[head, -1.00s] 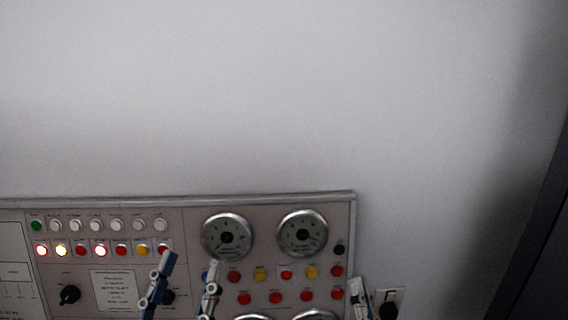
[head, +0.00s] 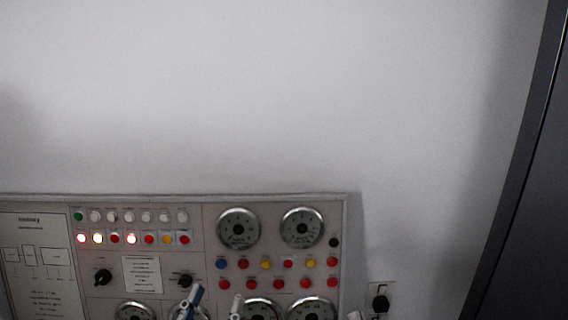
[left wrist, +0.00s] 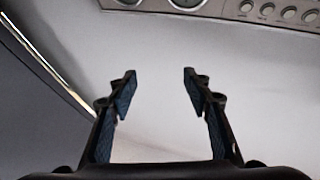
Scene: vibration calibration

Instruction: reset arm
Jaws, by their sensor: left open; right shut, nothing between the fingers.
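My left gripper (head: 213,302) shows at the bottom edge of the head view, in front of the panel's lower part. Its two fingers are apart and nothing is between them. In the left wrist view the same open gripper (left wrist: 158,88) has blue finger pads, with pale wall behind. Only a small tip of my right gripper (head: 353,316) shows at the bottom edge, near the panel's lower right corner. It looks shut, and most of it is out of frame.
A control panel (head: 195,205) on the wall carries lit and unlit buttons, black knobs (head: 103,277) and round gauges (head: 302,228). A dark upright surface (head: 530,210) stands at the right. The wall above is bare.

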